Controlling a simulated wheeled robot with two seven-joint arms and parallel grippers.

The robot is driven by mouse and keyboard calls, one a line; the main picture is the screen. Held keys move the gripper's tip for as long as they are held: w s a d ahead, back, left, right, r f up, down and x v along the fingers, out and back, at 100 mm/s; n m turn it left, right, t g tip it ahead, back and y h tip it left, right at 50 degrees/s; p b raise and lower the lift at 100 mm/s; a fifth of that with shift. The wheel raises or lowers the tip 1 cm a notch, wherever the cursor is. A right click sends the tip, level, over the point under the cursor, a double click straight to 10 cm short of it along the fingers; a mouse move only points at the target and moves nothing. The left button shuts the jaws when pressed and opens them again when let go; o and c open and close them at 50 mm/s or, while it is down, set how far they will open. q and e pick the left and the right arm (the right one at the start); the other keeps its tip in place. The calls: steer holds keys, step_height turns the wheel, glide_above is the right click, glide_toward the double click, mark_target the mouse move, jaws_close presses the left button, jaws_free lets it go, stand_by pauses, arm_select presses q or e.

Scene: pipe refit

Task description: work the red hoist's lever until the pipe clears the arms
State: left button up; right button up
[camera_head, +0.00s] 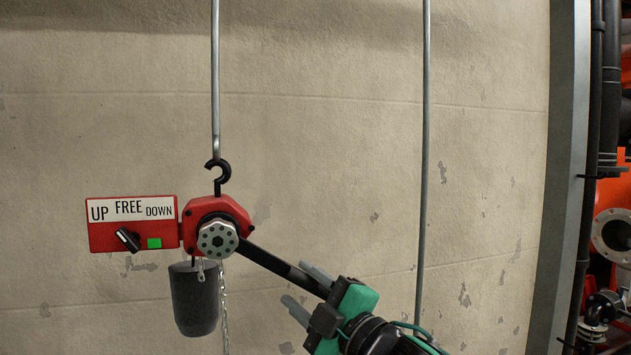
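The red hoist (200,213) hangs by a black hook (218,172) from a grey rod. Its lever (278,264) is a black bar slanting down to the right from the hub. My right gripper (307,290) is at the lever's outer end. Its two grey fingers are spread, one above and one below the bar, with a visible gap on the lower side. The selector box (103,238) reads UP, FREE, DOWN; its black knob (128,239) slants up-left, towards UP. My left gripper, the pipe and its arms are not in view.
A dark chain bag (194,300) and a thin chain (223,300) hang under the hoist. A second grey rod (425,150) runs vertically, right of the hoist. A grey post (567,180) and orange pipework with a flange (612,235) stand at far right. Bare wall lies behind.

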steer(key=shift+m+t, duration=0.4)
steer(key=shift+m, duration=0.5)
steer(key=a+f+b, duration=0.1)
steer(key=s+a+f+b, duration=0.1)
steer(key=a+b, duration=0.1)
steer(key=shift+f, duration=0.4)
steer(key=shift+n+g, duration=0.4)
steer(key=shift+n, duration=0.5)
steer(key=d+r+p, duration=0.1)
steer(key=p, duration=0.1)
steer(key=w+d+r+p, duration=0.1)
steer(key=d+r+p, duration=0.1)
steer(key=shift+p, duration=0.3)
steer(key=shift+a, duration=0.1)
